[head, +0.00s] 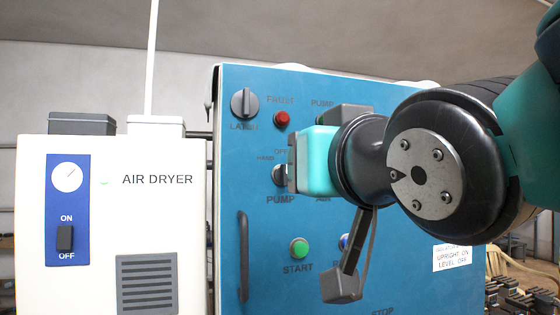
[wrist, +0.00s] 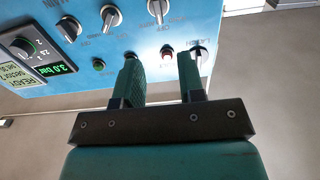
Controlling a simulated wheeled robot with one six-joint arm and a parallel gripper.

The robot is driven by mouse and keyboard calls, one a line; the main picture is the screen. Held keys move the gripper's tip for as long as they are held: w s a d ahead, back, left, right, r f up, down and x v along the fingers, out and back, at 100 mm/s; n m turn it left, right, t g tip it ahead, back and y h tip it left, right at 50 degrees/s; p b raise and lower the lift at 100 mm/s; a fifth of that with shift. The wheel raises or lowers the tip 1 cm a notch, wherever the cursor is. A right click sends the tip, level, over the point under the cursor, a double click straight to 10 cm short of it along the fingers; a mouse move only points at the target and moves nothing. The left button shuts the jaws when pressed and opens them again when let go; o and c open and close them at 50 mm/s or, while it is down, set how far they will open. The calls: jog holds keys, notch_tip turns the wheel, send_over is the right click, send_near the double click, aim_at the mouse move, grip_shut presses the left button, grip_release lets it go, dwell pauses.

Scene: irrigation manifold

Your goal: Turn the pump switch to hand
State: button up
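The pump switch (head: 279,174) is a dark rotary knob on the blue panel (head: 230,210), labelled PUMP below, with HAND and OFF marks above it. My gripper's body hides its right part in the head view, so its pointer direction is unclear there. In the wrist view, which is upside down, the pump switch appears to be the knob (wrist: 157,9) at the top edge, partly cut off, its pointer roughly upright. My gripper (wrist: 158,62) is open and empty; its two fingers stand apart with the red lamp showing between them. The pump switch lies beyond the fingertips, not between them.
A green start button (head: 299,248) and door handle (head: 243,256) are lower. The white air dryer (head: 110,220) stands left.

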aim_at(284, 175)
jog(key=p+x, duration=0.4)
jog(key=x, duration=0.6)
jog(key=shift+w+p, duration=0.3)
jog(key=shift+w, duration=0.1)
jog(key=shift+a, duration=0.1)
jog(key=c, duration=0.6)
